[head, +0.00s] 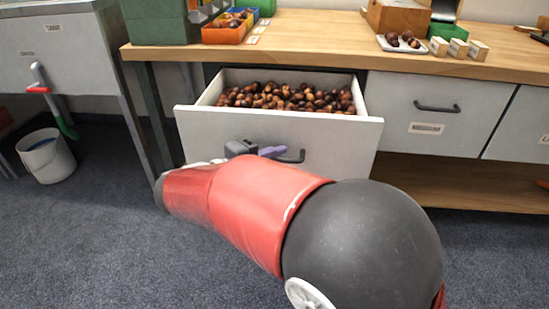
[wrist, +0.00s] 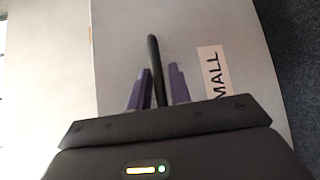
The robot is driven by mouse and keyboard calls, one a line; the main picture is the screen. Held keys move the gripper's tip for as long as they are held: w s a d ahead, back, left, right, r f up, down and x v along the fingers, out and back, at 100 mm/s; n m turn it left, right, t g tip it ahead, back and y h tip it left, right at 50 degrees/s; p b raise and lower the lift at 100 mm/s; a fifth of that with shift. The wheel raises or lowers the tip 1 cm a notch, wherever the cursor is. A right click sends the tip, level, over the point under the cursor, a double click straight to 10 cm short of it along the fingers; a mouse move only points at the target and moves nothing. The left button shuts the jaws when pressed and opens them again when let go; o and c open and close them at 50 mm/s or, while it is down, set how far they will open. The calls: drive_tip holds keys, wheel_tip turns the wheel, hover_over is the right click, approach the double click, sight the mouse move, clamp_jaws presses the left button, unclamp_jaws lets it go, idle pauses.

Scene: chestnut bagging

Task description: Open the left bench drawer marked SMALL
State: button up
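The left bench drawer (head: 330,150) is pulled well out from under the bench top. It is full of brown chestnuts (head: 280,97). Its dark bar handle (head: 297,157) is on the front panel, partly hidden by my gripper. My gripper (head: 262,151) is at the drawer front in the head view.
A closed drawer (head: 395,105) with its own handle and label is to the right. The wooden bench top (head: 330,40) holds bins, a plate of chestnuts and small blocks. A white bucket (head: 46,160) stands on the floor at left. Carpet around my arm is clear.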

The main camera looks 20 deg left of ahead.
drive_tip(key=p+v, duration=0.1)
drive_tip(key=v, duration=0.6)
drive_tip(key=shift+s+a, duration=0.2)
drive_tip(key=shift+s, duration=0.15)
drive_tip(key=w+d+r+m+g+p, duration=0.2)
drive_tip(key=d+g, duration=0.2)
drive_tip(key=d, duration=0.8)
drive_tip(key=w+d+r+m+g+p, duration=0.3)
drive_tip(key=d+g, duration=0.1)
drive_tip(key=d, duration=0.8)
drive_tip(key=s+d+r+m+y+p, duration=0.2)
drive_tip(key=s+d+m+y+p, duration=0.4)
drive_tip(key=s+d, duration=0.6)
drive_tip(key=d+m+y, duration=0.2)
drive_tip(key=d, duration=0.1)
drive_tip(key=shift+d+r+m+g, duration=0.3)
drive_tip(key=shift+m, duration=0.1)
